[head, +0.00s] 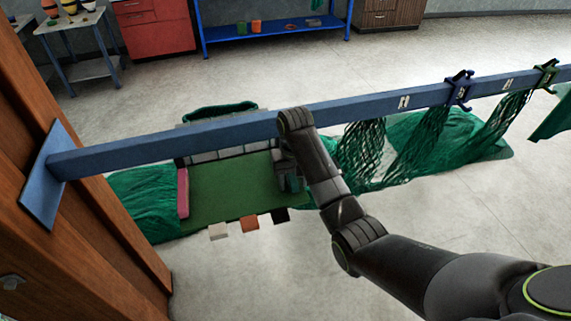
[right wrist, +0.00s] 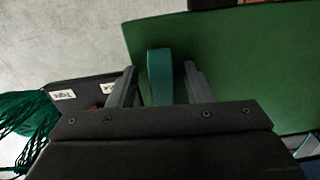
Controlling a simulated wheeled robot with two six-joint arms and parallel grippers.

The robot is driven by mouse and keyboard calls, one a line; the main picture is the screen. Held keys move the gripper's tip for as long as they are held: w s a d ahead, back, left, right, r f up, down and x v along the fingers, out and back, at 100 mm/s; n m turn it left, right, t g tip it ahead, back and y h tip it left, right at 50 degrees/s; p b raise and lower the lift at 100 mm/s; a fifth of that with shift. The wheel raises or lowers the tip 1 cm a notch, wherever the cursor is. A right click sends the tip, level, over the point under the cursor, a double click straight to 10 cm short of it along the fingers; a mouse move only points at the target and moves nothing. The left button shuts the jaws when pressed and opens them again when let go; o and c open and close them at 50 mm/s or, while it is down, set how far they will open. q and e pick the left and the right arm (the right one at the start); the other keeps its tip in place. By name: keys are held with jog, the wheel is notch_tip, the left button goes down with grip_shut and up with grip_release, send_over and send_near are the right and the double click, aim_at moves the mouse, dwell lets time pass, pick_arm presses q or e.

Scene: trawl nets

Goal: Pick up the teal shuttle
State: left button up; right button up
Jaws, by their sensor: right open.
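The teal shuttle (right wrist: 160,78) shows in the right wrist view as an upright, rounded teal piece at the edge of a green surface. My right gripper (right wrist: 161,84) is open, with one finger on each side of the shuttle. I see small gaps between the shuttle and both fingers. The shuttle's lower end is hidden behind the gripper body. In the head view my right gripper (head: 288,172) is low over the right end of the green board (head: 235,188), partly hidden by my arm. My left gripper is not in view.
A long blue rail (head: 230,130) crosses the head view, with my right arm passing over it. Green nets (head: 415,150) hang and lie to the right. A pink-red block (head: 183,192) stands at the board's left.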

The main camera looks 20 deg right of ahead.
jog(key=shift+f, duration=0.1)
jog(key=shift+s+a, duration=0.1)
jog(key=shift+s, duration=0.1)
jog(key=shift+s+r, duration=0.2)
jog(key=shift+r, duration=0.05)
jog(key=shift+c, duration=0.3)
jog(key=shift+s, duration=0.1)
jog(key=c, duration=0.5)
grip_shut()
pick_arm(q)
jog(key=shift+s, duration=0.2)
